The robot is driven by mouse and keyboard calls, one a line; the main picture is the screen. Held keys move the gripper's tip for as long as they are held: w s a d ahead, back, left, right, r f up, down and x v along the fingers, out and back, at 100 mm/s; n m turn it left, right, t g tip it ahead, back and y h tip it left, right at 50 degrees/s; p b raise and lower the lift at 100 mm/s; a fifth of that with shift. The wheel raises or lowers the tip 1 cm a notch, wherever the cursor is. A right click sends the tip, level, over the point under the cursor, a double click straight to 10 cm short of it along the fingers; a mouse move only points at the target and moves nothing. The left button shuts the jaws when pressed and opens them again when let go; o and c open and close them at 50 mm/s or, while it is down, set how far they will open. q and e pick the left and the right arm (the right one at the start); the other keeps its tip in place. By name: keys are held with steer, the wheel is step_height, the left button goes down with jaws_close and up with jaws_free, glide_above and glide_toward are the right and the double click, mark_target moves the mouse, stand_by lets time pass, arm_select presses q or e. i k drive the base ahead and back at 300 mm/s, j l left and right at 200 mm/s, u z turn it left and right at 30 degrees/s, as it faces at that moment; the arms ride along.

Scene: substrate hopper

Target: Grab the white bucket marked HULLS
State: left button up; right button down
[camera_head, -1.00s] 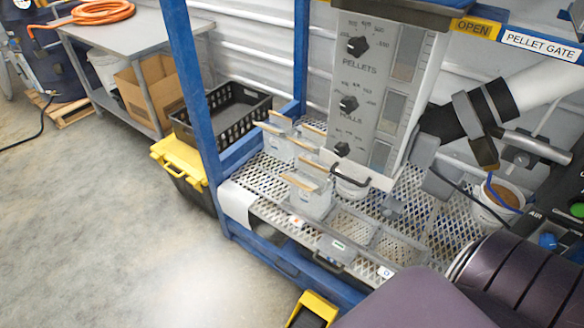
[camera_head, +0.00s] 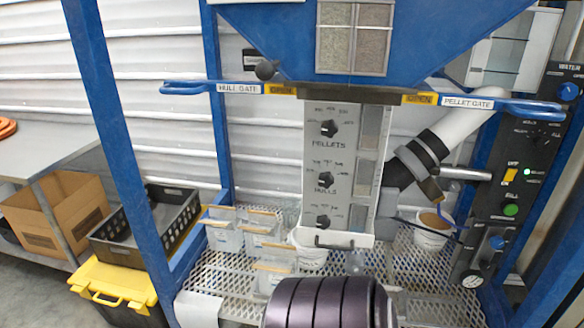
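A white bucket (camera_head: 433,232) with brown material in its top stands on the mesh shelf, right of the grey control panel. Another white bucket (camera_head: 307,252) stands left of the panel's lower end and is partly hidden by it. I cannot read the word HULLS on either bucket. Neither of my grippers is in view. A dark purple ribbed part of my own body covers the bottom middle of the view.
The grey panel (camera_head: 340,168) with knobs hangs under the blue hopper (camera_head: 290,45). Several clear bins (camera_head: 225,237) stand on the mesh shelf (camera_head: 215,272). Blue frame posts (camera_head: 110,140) stand left. A yellow-lidded tote (camera_head: 112,280), black crate (camera_head: 150,232) and cardboard box (camera_head: 50,215) lie beyond.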

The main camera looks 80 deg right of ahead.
mark_target(312, 258)
steer(key=i+z, duration=0.45)
steer(key=i+j+z, duration=0.15)
steer(key=z, duration=0.3)
steer(key=i+z, duration=0.15)
steer(key=z, duration=0.3)
steer(key=i+z, duration=0.15)
steer(key=z, duration=0.3)
steer(key=i+j+z, duration=0.1)
steer(key=z, duration=0.35)
steer(key=i+j+z, duration=0.15)
steer(key=z, duration=0.35)
steer(key=i+j+z, duration=0.15)
steer(key=z, duration=0.3)
